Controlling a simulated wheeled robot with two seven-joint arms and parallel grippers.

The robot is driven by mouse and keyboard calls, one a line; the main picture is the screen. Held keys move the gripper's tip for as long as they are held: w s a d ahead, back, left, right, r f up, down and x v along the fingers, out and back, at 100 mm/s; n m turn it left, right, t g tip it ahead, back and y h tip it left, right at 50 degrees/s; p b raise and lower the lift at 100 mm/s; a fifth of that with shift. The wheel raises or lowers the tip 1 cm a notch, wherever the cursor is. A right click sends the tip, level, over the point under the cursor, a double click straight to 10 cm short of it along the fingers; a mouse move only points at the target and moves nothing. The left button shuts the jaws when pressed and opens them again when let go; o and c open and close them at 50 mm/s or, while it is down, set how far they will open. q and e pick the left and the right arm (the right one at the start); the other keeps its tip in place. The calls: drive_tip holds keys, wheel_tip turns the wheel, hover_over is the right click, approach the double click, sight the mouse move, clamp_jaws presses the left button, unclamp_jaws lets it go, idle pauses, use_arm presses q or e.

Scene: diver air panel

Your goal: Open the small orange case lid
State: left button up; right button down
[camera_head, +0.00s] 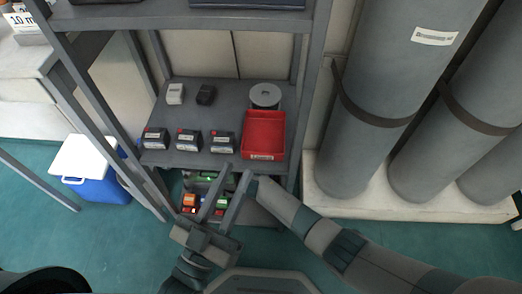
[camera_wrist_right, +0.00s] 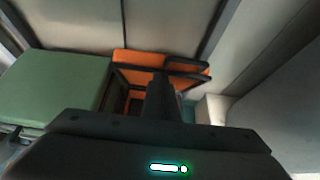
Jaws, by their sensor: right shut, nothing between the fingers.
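The small orange case (camera_wrist_right: 138,60) is in the right wrist view, just beyond my right gripper. Its orange panel with black trim stands at the back, and a dark hollow shows below it at the left, so the lid looks at least partly raised. A black bar or handle (camera_wrist_right: 188,68) shows at its right. My right gripper (camera_wrist_right: 160,85) is shut and empty in front of the case and hides its middle; I cannot tell whether it touches. My left gripper (camera_head: 236,170) is open and empty in front of the lower shelf.
A green case (camera_wrist_right: 55,90) stands left of the orange one. In the head view, a grey shelf (camera_head: 190,92) with a red bin (camera_head: 264,135) and small dark boxes (camera_head: 188,139) overhangs the lower shelf. Grey cylinders (camera_head: 375,100) stand right; a blue cooler (camera_head: 88,170) stands left.

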use_arm(q)
drive_tip(key=shift+w+f, duration=0.1)
